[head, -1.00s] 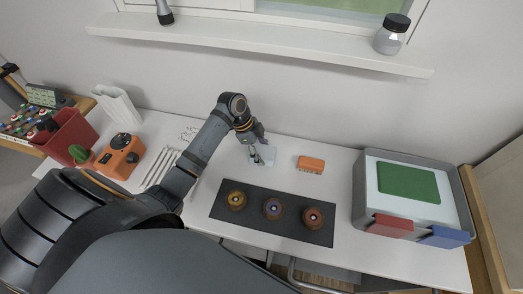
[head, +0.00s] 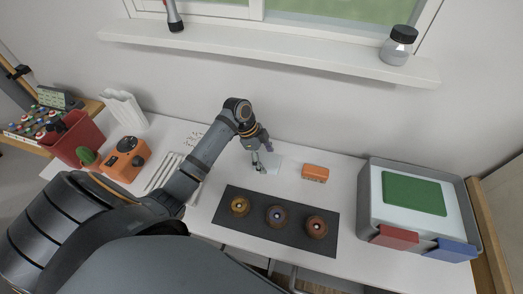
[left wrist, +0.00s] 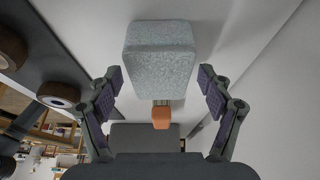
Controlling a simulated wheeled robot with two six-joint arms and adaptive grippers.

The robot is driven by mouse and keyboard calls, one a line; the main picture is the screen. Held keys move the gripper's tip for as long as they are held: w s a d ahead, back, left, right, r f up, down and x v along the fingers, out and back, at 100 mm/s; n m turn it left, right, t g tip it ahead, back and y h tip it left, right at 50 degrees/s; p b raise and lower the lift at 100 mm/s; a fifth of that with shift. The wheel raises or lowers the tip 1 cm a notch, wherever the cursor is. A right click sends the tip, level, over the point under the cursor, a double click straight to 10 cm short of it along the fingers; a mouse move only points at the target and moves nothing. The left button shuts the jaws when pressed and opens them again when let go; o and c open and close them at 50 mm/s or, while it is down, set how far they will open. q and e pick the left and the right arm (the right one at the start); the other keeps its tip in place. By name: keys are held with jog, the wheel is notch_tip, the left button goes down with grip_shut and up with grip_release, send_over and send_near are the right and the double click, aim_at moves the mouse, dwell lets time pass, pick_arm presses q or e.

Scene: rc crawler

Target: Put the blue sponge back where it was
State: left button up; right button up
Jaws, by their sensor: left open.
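The blue sponge, a pale grey-blue block (left wrist: 158,60), lies ahead of my left gripper in the left wrist view. In the head view a pale blue patch (head: 271,163) on the white table beside the gripper looks like the same sponge, partly hidden by it. My left gripper (head: 258,165) is low over the back middle of the table. In the left wrist view its two fingers (left wrist: 160,88) are spread wide, with gaps to either side of the sponge. It is open and holds nothing. My right gripper is not in view.
An orange block (head: 315,173) lies right of the gripper. A dark mat (head: 258,228) with three round brown pieces is in front. A grey bin with a green pad (head: 413,193) stands right. An orange device (head: 125,160) and a red bin (head: 75,137) are left.

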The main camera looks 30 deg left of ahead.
pick_arm(q)
jog(key=b+v, duration=0.1)
jog(key=v, duration=1)
jog(key=shift+r, duration=0.1)
